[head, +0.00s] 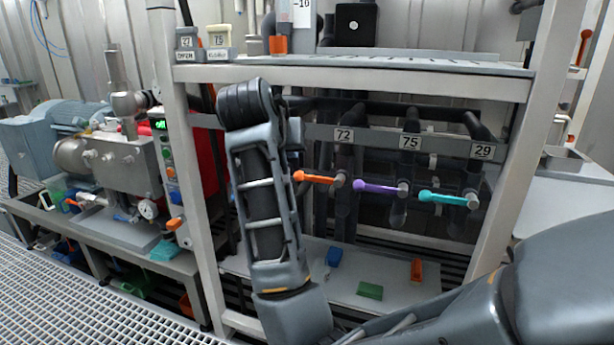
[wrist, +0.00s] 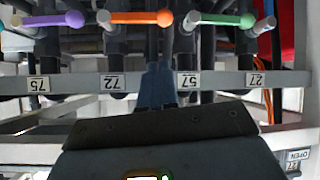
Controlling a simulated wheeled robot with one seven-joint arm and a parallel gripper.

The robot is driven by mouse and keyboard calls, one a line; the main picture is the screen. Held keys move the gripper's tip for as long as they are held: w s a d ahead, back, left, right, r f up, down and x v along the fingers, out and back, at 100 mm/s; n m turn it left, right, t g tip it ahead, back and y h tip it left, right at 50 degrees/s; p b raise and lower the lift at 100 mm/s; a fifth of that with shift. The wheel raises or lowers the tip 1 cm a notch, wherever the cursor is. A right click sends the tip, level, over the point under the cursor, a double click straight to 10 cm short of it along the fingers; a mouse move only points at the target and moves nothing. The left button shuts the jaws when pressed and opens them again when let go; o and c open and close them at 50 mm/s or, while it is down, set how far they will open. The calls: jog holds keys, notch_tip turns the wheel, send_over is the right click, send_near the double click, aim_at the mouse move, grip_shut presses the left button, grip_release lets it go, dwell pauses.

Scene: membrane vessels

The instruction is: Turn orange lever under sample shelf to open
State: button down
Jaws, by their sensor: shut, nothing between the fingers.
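The orange lever (head: 316,178) is on the valve tagged 72 under the shelf (head: 390,72). In the head view it lies nearly level, with its ball end to the left of the pivot. In the upside-down wrist view the orange lever (wrist: 140,17) is at the top. My gripper (wrist: 158,72) shows in the wrist view with its fingers shut and empty, between the 72 and 57 tags. Its tips appear below the orange lever's ball end in that picture; contact cannot be judged. In the head view my arm hides the gripper.
A purple lever (head: 380,187) and a turquoise lever (head: 442,197) lie level to the right. A green lever (wrist: 221,19) is on the other side in the wrist view. Dark pipes and a tag rail (head: 375,137) surround the levers. A frame post (head: 190,170) stands left.

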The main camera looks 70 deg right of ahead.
notch_tip(320, 180, up, 4)
jog(key=s+m+g+y, duration=0.1)
jog(key=m+y, duration=0.1)
jog(key=m, duration=0.1)
jog(key=b, duration=0.3)
send_over(318, 179)
jog(key=w+a, duration=0.1)
jog(key=w, duration=0.1)
notch_tip(318, 179, down, 8)
jog(key=shift+a+f+b, duration=0.2)
jog(key=shift+f, duration=0.6)
jog(key=shift+a+f+b, duration=0.15)
jog(key=shift+f, duration=0.6)
